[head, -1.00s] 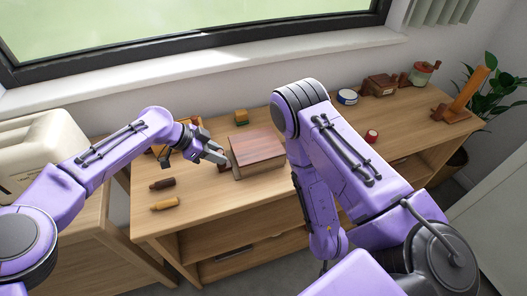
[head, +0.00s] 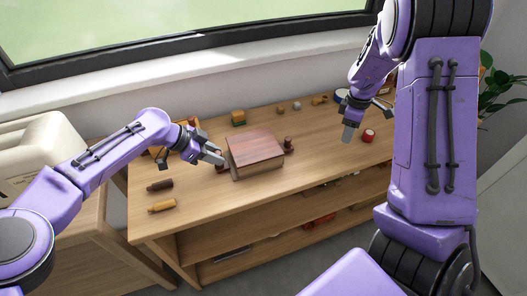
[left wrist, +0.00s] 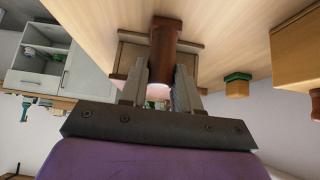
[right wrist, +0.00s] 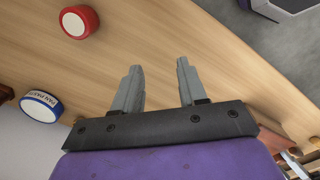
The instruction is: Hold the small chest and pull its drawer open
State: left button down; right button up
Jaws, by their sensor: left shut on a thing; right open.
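The small chest (head: 256,147) is a low brown wooden box with a reddish top, on the middle of the desk. A dark turned knob (head: 289,145) sticks out at its right side. My left gripper (head: 215,157) is at the chest's left side, shut on a dark brown round handle (left wrist: 163,45), which stands in front of the chest (left wrist: 131,52) in the left wrist view. The drawer's edges cannot be made out. My right gripper (head: 347,133) is open and empty above the desk, right of the chest and apart from it; its fingers (right wrist: 159,85) show bare wood between them.
A red round tin (head: 367,136) lies close to my right gripper. A blue-and-white tin (right wrist: 41,104) is farther off. Two small turned pieces (head: 160,185) (head: 162,205) lie at front left. The desk right of the chest is mostly clear.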

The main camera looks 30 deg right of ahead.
aim_at(288, 138)
jog(key=w+a+r+n, duration=0.1)
jog(key=w+a+n, duration=0.1)
jog(key=a, duration=0.3)
jog(key=w+a+r+n, duration=0.1)
jog(key=w+a+n, duration=0.1)
jog(key=w+a, duration=0.3)
jog(key=w+a+r+n, duration=0.1)
jog(key=w+a+n, duration=0.2)
jog(key=w+a, duration=0.1)
jog(key=shift+a+r, duration=0.35)
jog(key=shift+a, duration=0.2)
jog(key=shift+w+f, duration=0.1)
jog(key=shift+f, duration=3.35)
grip_shut()
